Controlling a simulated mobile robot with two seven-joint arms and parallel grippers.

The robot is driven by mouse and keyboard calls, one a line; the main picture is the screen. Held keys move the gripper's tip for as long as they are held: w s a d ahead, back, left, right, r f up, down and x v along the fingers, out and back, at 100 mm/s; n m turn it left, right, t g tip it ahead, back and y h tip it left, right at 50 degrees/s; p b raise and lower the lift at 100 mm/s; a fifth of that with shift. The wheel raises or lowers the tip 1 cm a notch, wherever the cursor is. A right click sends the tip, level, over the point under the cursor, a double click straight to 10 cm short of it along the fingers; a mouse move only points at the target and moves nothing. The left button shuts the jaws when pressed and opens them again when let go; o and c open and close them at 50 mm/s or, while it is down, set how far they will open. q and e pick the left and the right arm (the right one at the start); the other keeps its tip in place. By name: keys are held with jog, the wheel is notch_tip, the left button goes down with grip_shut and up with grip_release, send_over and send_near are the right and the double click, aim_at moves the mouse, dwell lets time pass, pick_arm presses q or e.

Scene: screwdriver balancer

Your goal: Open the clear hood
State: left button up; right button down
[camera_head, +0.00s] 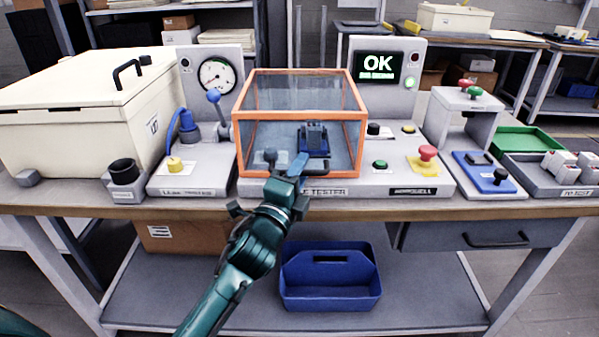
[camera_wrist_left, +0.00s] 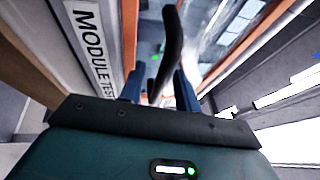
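The clear hood (camera_head: 302,122) has orange edges and stands shut over the module tester, with a dark blue fixture (camera_head: 314,140) inside. My left gripper (camera_head: 284,162) is at the lower front edge of the hood, left of its middle. In the left wrist view its two blue fingers (camera_wrist_left: 159,88) stand apart, with a black curved bar (camera_wrist_left: 172,40) between them, which looks like the hood's handle. Gaps show on both sides of the bar, so the fingers do not appear closed on it. My right gripper is out of view.
A blue-knobbed lever (camera_head: 214,97) stands close left of the hood. A red mushroom button (camera_head: 427,153) and a green button (camera_head: 380,164) sit to its right. A cream lidded box (camera_head: 70,120) fills the left. The screen (camera_head: 377,66) behind reads OK.

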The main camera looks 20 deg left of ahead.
pick_arm(q)
jog(key=shift+c, duration=0.4)
grip_shut()
